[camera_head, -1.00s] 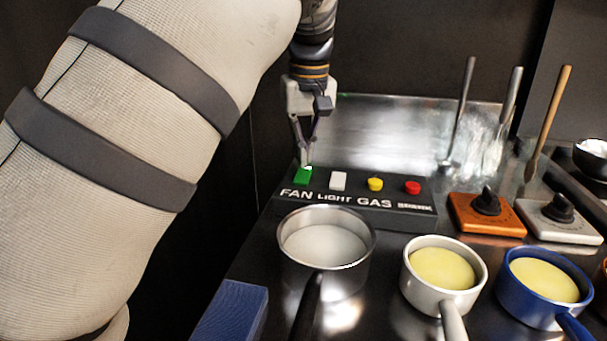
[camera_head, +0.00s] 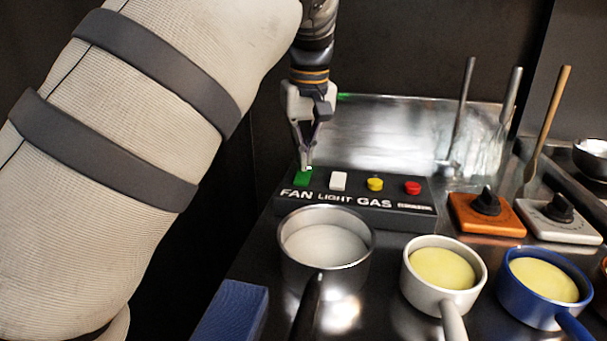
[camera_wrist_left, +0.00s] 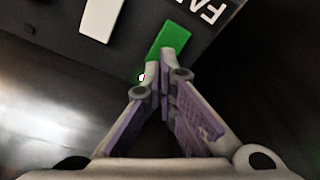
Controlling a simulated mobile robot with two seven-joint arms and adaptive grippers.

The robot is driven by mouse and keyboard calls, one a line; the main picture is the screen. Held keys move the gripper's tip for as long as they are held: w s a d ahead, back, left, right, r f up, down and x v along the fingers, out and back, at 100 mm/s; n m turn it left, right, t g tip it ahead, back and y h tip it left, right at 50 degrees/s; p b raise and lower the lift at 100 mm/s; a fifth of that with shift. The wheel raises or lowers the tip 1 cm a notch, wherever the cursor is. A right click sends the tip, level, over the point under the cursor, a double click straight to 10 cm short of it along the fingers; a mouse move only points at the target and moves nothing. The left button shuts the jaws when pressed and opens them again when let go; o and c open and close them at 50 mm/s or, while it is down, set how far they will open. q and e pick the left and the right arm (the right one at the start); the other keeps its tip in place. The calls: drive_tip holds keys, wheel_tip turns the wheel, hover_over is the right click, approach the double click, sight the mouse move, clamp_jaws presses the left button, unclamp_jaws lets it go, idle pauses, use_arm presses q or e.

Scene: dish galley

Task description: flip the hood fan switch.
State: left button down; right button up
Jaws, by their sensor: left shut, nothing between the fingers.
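The fan switch is a green rocker (camera_head: 303,178) above the word FAN on the black control box (camera_head: 352,214). In the left wrist view the green switch (camera_wrist_left: 170,40) lies right at my fingertips. My left gripper (camera_head: 305,168) points down, shut and empty, with its tips at the switch's upper edge in the head view. In the left wrist view the gripper (camera_wrist_left: 163,66) has its tips together against or just above the switch's near end; I cannot tell if they touch. My right gripper is not in view.
A white light switch (camera_head: 338,181), a yellow button (camera_head: 375,184) and a red button (camera_head: 412,187) sit to the right on the box. A steel pot (camera_head: 363,255), a white pot (camera_head: 409,280) and a blue pot (camera_head: 510,293) stand in front. A blue block (camera_head: 232,314) lies front left.

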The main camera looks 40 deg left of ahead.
use_arm(q)
drive_tip(key=shift+f, duration=0.8)
drive_tip(key=shift+r, duration=0.1)
drive_tip(key=shift+r+p, duration=0.35)
drive_tip(key=shift+r, duration=3.1)
